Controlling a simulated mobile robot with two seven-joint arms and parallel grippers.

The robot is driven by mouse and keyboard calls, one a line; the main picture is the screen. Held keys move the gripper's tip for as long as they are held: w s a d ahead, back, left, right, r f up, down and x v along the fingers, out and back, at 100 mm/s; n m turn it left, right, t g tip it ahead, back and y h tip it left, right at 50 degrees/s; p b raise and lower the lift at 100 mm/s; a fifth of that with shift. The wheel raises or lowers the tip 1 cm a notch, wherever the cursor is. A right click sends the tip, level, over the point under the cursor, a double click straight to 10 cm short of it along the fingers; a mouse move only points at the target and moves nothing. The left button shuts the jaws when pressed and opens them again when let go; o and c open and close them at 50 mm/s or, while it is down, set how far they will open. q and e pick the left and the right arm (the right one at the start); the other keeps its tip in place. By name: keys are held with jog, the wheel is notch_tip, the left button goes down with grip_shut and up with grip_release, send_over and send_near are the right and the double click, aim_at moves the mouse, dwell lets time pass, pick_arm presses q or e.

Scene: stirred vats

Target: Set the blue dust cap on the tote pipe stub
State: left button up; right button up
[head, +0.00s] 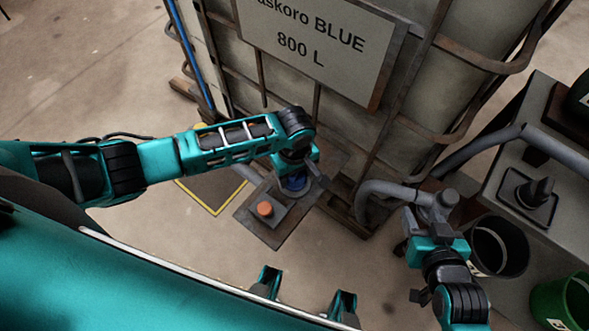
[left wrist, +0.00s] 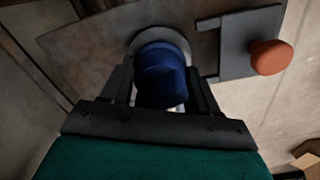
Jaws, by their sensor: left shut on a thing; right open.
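The blue dust cap (left wrist: 160,78) sits between the two fingers of my left gripper (left wrist: 163,95), which is shut on it. In the left wrist view a grey round rim (left wrist: 160,36), apparently the pipe stub, shows directly behind the cap. I cannot tell whether the cap touches it. In the head view the cap (head: 293,183) is mostly hidden under my left gripper (head: 297,172), over a dark plate at the foot of the tote (head: 340,120). My right gripper (head: 430,222) is open, close to a grey pipe fitting at the right.
An orange knob (head: 264,209) stands on a small block on the dark plate (head: 265,233), left of the cap. A bent grey pipe (head: 372,192) runs right of it. A black bucket (head: 515,243) and green bucket (head: 546,303) stand at right. Open floor lies at left.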

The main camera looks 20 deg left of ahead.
pick_arm(q)
jog(key=shift+f+b, duration=0.35)
jog(key=shift+f, duration=0.25)
dwell(0.3)
jog(key=o, duration=0.8)
jog(key=shift+c, duration=0.2)
